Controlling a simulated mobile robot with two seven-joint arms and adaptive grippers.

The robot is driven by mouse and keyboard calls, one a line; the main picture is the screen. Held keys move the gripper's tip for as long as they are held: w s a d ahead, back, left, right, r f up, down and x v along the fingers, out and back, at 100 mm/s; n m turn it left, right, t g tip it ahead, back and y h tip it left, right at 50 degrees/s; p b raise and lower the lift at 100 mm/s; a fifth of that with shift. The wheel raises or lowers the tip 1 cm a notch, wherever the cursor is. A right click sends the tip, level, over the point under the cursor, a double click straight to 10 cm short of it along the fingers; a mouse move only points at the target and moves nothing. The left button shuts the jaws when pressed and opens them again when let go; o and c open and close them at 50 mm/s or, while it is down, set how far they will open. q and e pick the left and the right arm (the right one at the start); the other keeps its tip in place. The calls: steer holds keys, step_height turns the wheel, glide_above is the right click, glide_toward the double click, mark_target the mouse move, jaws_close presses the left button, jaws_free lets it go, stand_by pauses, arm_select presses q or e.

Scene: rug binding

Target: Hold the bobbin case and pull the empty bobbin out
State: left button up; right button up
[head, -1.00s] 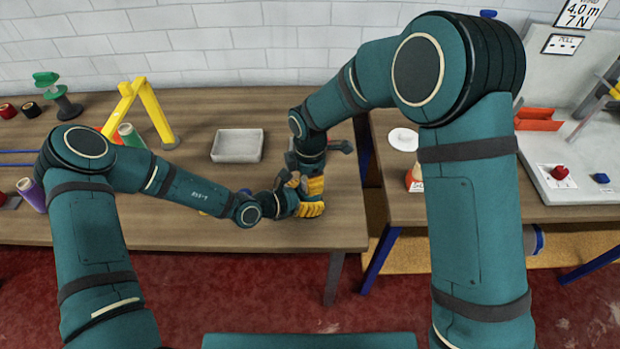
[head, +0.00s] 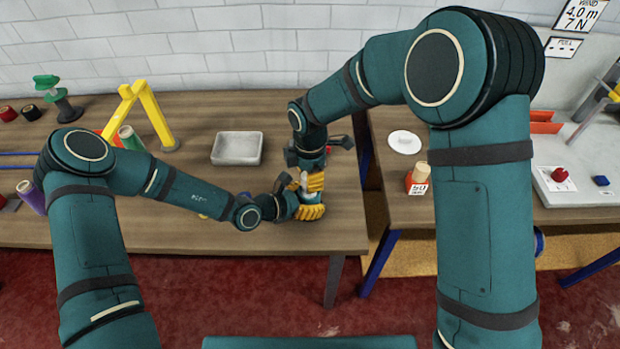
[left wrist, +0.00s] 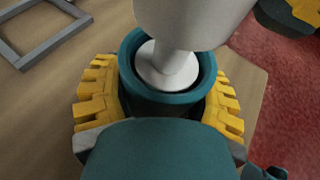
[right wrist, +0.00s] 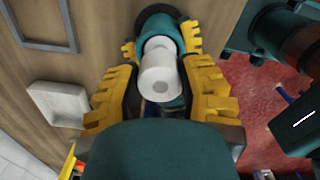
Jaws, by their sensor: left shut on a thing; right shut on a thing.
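The bobbin case is a teal round cup (left wrist: 129,66) in the left wrist view. My left gripper (head: 309,208) is shut on its sides with yellow ribbed fingers. The white empty bobbin (left wrist: 168,64) has its lower flange at the cup's mouth; its stem and wide upper end stand out of it. I cannot tell how deep the flange sits. In the right wrist view the bobbin (right wrist: 159,72) is between the yellow fingers of my right gripper (right wrist: 160,92), shut on it. The teal case (right wrist: 162,27) shows behind it. In the head view the right gripper (head: 312,181) is just above the left one.
A pale grey tray (head: 237,149) stands on the brown table (head: 130,229) left of the grippers. A yellow frame (head: 150,112) and spools are further left. A second table at right holds a white disc (head: 404,142) and a labelled bottle (head: 417,180).

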steer(key=shift+r, duration=3.1)
arm_select(q)
steer(key=o, duration=1.4)
steer(key=shift+a, duration=0.1)
steer(key=v, duration=1.1)
steer(key=shift+s+a+r, duration=0.2)
steer(key=shift+s+a, duration=0.05)
steer(key=shift+a, duration=0.05)
arm_select(e)
steer(key=shift+s, duration=0.1)
